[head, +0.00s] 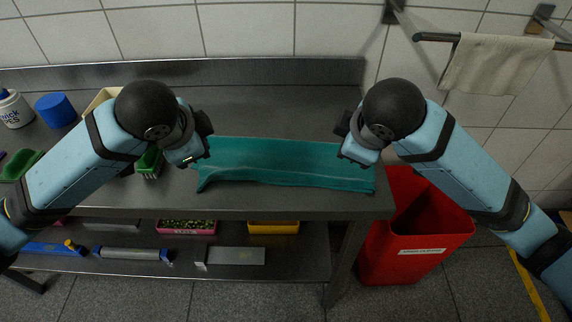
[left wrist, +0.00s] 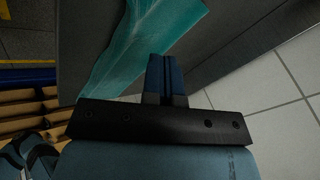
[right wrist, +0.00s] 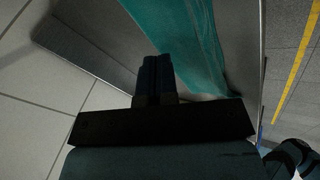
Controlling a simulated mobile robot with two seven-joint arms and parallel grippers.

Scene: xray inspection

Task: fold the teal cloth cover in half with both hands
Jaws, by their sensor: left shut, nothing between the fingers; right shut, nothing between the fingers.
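The teal cloth cover (head: 285,163) lies as a long, narrow strip along the front part of the grey metal table. It looks doubled over, with its layers meeting unevenly along the front edge. My left gripper (head: 203,157) is at the cloth's left end, shut and empty. In the left wrist view its closed fingers (left wrist: 164,76) are beside the cloth (left wrist: 140,45). My right gripper (head: 345,150) is at the cloth's right end, shut and empty. In the right wrist view its closed fingers (right wrist: 157,75) are beside the cloth (right wrist: 185,45). Whether either touches the cloth is unclear.
A green brush (head: 150,163), a blue cylinder (head: 55,109) and a white container (head: 14,110) stand on the table's left side. A red bin (head: 415,235) stands at its right. A towel (head: 495,68) hangs on the wall rail. The table behind the cloth is clear.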

